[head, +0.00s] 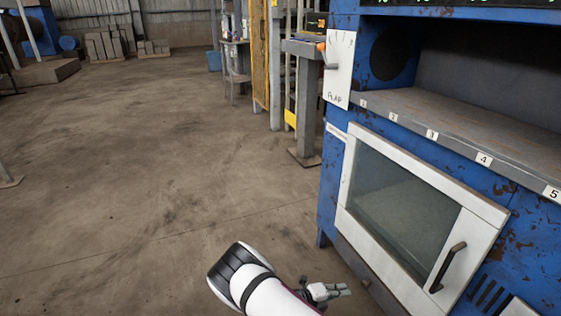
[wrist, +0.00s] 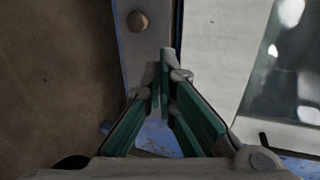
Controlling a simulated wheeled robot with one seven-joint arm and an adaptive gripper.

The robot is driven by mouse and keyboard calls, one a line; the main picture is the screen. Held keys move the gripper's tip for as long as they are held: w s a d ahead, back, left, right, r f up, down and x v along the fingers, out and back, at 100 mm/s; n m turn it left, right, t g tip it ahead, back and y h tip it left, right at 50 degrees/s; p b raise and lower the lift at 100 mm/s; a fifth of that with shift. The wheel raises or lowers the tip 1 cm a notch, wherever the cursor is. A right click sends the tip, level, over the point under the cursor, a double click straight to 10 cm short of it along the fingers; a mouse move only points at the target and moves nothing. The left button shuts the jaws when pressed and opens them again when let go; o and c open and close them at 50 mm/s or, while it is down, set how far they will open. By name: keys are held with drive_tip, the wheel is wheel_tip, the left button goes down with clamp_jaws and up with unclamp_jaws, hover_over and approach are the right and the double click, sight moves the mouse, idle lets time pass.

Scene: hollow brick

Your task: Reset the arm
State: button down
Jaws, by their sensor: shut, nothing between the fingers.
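My gripper (head: 343,290) is low in the head view, beside the lower front of a blue machine (head: 335,190) and apart from it as far as I can tell. In the wrist view my gripper (wrist: 163,72) has its fingertips together with nothing between them. My white arm with a black joint comes in from the bottom edge of the head view.
The machine has a white-framed glass door (head: 400,205) with a dark handle (head: 447,267), which looks closed. Open concrete floor (head: 140,170) lies to the left.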

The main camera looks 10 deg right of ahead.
drive_tip(key=s+r+m+g+y, duration=0.25)
drive_tip(key=r+m, duration=0.55)
drive_tip(key=r, duration=0.5)
drive_tip(key=s+a+r+m+g+y, duration=0.15)
drive_tip(key=s+r+m, duration=0.25)
drive_tip(key=r+m, duration=0.65)
drive_tip(key=s+r+m+g+y, duration=0.35)
drive_tip(key=r+m, duration=0.25)
drive_tip(key=r, duration=1)
drive_tip(key=s+a+r+m+t+y, duration=0.1)
drive_tip(key=s+a+r+m+y, duration=0.15)
drive_tip(key=s+r+m, duration=0.7)
drive_tip(key=s+a+r+m+t+y, duration=0.1)
drive_tip(key=s+a+m+y, duration=0.15)
drive_tip(key=s, duration=0.75)
drive_tip(key=s+a+r+m+t+y, duration=0.1)
drive_tip(key=s+r+m+t, duration=0.15)
drive_tip(key=s, duration=0.75)
wheel_tip(320, 180, up, 32)
drive_tip(key=t+p, duration=0.3)
drive_tip(key=p, duration=2.7)
drive_tip(key=shift+s+d+f, duration=0.2)
drive_tip(key=shift+s+f, duration=0.05)
